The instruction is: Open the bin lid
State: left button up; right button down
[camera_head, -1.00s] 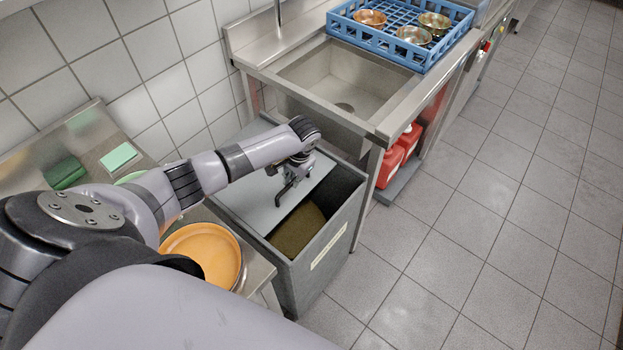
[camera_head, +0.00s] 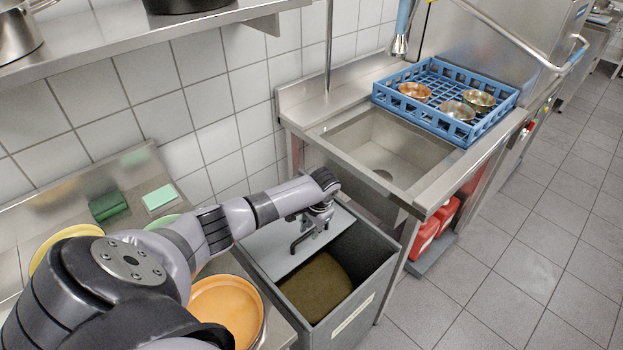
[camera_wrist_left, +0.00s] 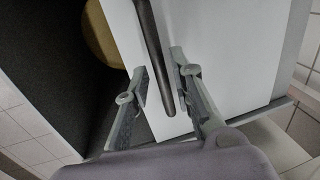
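The bin (camera_head: 378,290) is a grey rectangular box standing between the counter and the sink unit. Its flat light-grey lid (camera_head: 268,248) covers the wall-side part of the top. The front part is uncovered and shows brownish contents (camera_head: 316,287). My left gripper (camera_head: 304,244) is low over the lid near its front edge. In the left wrist view, the lid (camera_wrist_left: 225,50) is a white panel with a dark bar handle (camera_wrist_left: 152,45). The handle's end lies between my two fingers (camera_wrist_left: 163,88), which stand apart with narrow gaps beside it. My right gripper is not in view.
The steel sink (camera_head: 388,150) and a blue rack (camera_head: 446,98) with metal bowls are right of the bin. Red containers (camera_head: 434,226) stand under the sink. The counter at left holds an orange plate (camera_head: 228,308) and sponges. The tiled floor at right is clear.

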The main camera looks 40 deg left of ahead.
pick_arm(q)
jog(key=shift+o, duration=0.6)
notch_tip(320, 180, up, 12)
jog(key=d, duration=0.2)
jog(key=shift+s+d+f, duration=0.15)
jog(key=shift+d, duration=0.05)
dwell(0.3)
